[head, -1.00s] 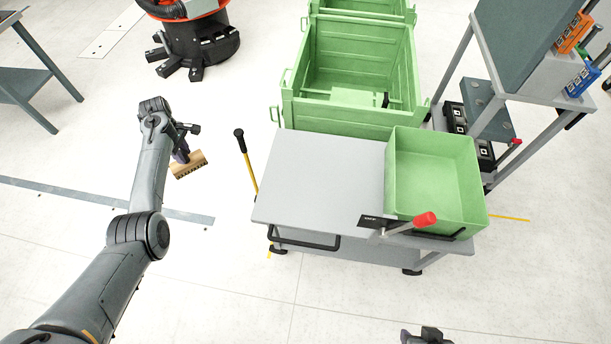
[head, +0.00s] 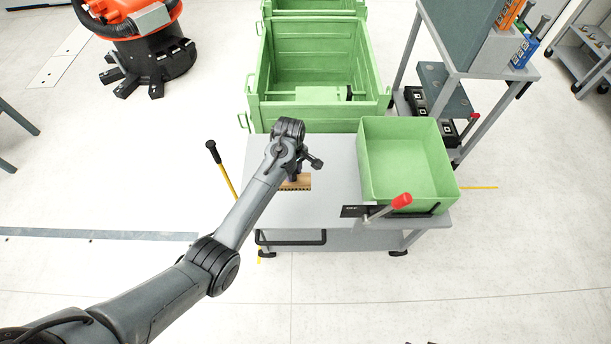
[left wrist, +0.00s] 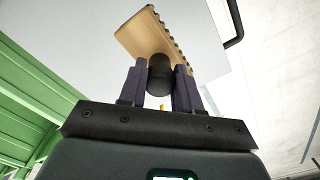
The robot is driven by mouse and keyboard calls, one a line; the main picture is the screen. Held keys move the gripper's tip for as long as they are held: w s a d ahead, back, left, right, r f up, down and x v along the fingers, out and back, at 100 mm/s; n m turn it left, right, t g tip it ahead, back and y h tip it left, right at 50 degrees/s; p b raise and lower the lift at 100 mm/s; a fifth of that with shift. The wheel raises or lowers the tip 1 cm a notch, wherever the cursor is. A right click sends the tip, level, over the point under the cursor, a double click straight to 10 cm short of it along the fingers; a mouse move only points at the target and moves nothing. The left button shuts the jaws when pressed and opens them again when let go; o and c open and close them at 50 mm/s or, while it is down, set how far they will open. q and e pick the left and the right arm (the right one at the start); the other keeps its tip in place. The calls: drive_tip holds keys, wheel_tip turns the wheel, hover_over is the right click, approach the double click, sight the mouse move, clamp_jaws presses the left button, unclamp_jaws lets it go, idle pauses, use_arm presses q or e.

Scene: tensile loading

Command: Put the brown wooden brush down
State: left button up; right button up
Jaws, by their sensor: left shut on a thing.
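The brown wooden brush (head: 297,182) is over the grey top of the cart (head: 330,205), left of the green bin. My left gripper (head: 301,168) is shut on it, partly hidden by my own wrist. In the left wrist view, the two purple fingers (left wrist: 160,88) close on the brush's round dark handle, and the wooden block (left wrist: 150,36) sticks out beyond them over the grey surface. I cannot tell whether the brush touches the top. Of my right gripper, at most small dark tips show at the bottom edge of the head view.
A green bin (head: 452,180) stands on the right of the cart top, with a red-handled lever (head: 400,201) in front. Large green crates (head: 262,90) stand behind the cart. A yellow rod with a black grip (head: 213,152) is at its left.

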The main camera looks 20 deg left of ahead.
use_arm(q)
drive_tip(key=shift+s+d+f, duration=0.25)
drive_tip(key=shift+d+f, duration=0.05)
drive_tip(key=shift+d, duration=0.25)
drive_tip(key=shift+s+f, duration=0.15)
drive_tip(key=shift+f, duration=0.15)
drive_tip(key=shift+s+a+f+b, duration=0.35)
drive_tip(key=shift+a+f+b, duration=0.5)
drive_tip(key=shift+a+f, duration=1)
drive_tip(key=shift+s+a+f+b, duration=0.3)
drive_tip(key=shift+a+f+b, duration=0.6)
drive_tip(key=shift+a+f, duration=0.95)
drive_tip(key=shift+s+a+f+b, duration=0.35)
drive_tip(key=shift+a+f+b, duration=0.5)
drive_tip(key=shift+a+f, duration=0.95)
drive_tip(key=shift+r, duration=0.15)
drive_tip(key=o, duration=1)
drive_tip(key=shift+f, duration=0.2)
